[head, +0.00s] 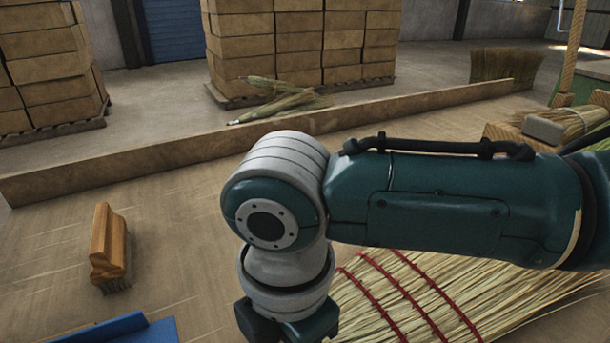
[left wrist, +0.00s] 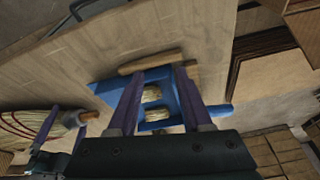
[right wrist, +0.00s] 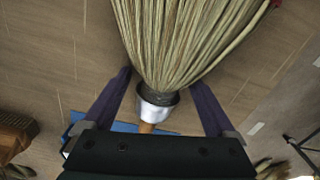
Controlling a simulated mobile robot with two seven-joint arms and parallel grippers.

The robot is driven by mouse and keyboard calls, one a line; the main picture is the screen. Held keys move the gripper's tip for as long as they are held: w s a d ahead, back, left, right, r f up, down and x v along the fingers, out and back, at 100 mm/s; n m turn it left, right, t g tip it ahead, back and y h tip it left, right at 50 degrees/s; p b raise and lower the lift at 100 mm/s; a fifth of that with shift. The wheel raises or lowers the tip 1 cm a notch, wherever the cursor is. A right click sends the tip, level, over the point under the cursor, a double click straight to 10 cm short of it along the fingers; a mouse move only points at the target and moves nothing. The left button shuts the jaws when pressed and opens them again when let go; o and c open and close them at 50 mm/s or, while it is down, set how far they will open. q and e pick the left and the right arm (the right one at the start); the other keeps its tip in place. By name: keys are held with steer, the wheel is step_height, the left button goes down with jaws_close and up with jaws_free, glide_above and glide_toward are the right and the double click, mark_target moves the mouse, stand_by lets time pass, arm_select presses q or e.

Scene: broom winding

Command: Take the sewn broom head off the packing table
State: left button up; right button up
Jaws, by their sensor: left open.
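The sewn broom head (head: 440,290), pale straw with red stitching, lies on the packing table at lower right in the head view, partly hidden by my right arm. In the right wrist view its straw (right wrist: 185,40) narrows to a silver collar (right wrist: 155,107) and a short wooden stub. My right gripper (right wrist: 162,90) is open, one finger on each side of the collar, with visible gaps. My left gripper (left wrist: 158,75) is open over a blue tray (left wrist: 218,110) holding pale rolls. The broom head (left wrist: 25,122) also shows left of it in the left wrist view.
A wooden brush (head: 110,245) stands on the table at left. A long raised board (head: 160,165) edges the far side. Beyond it are stacked boxes (head: 300,45) and loose straw bundles (head: 280,103).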

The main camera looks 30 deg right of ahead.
jaws_close()
stand_by(0.5)
steer(key=shift+r, duration=0.1)
